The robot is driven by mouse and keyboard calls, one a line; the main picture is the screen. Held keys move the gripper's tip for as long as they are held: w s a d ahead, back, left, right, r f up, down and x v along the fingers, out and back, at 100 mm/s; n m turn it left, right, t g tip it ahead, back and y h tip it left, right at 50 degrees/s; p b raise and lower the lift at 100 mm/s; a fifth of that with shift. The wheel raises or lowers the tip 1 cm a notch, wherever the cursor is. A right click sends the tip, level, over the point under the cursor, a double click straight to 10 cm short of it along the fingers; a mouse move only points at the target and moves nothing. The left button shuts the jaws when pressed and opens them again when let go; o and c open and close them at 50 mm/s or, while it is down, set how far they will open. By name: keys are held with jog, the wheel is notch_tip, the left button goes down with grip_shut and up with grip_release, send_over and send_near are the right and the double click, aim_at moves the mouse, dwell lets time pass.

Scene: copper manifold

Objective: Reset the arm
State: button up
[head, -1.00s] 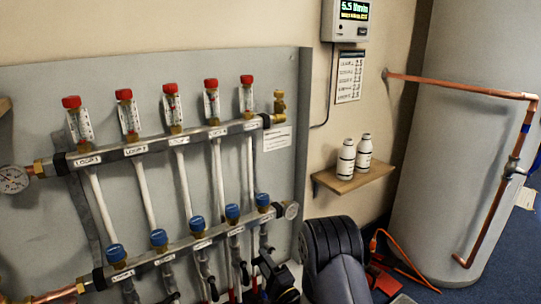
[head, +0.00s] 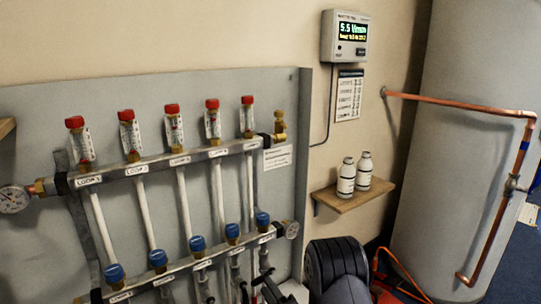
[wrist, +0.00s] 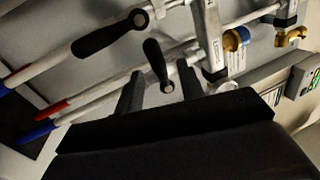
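My gripper (wrist: 160,82) shows in the wrist view as two dark fingers standing apart, with a black valve lever (wrist: 158,65) seen in and above the gap. Whether the lever is between the fingers or beyond them I cannot tell. Nothing else appears between the fingers. In the head view the dark bulk of my arm stands at the bottom, right of the copper manifold's lower bar (head: 190,263); my gripper there is mostly cut off by the lower edge.
The upper bar (head: 160,165) carries red-capped flow meters; the lower bar carries blue caps. A shelf (head: 350,196) holds two white bottles (head: 347,178). A display box (head: 345,37) hangs above. A grey tank (head: 450,150) with copper pipe (head: 455,104) stands right. Orange cable (head: 400,268) lies below.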

aim_at(261, 277)
jog(key=v, duration=0.6)
jog(key=b+x, duration=0.1)
jog(key=x, duration=0.9)
jog(key=shift+w+a, duration=0.2)
jog(key=shift+d+f+n+g+y, duration=0.1)
jog(key=shift+f+n+g+y, duration=0.15)
jog(key=shift+n, duration=0.85)
jog(key=shift+f+n+g+y, duration=0.15)
jog(key=shift+f+n+y, duration=0.2)
jog(key=shift+n, duration=0.75)
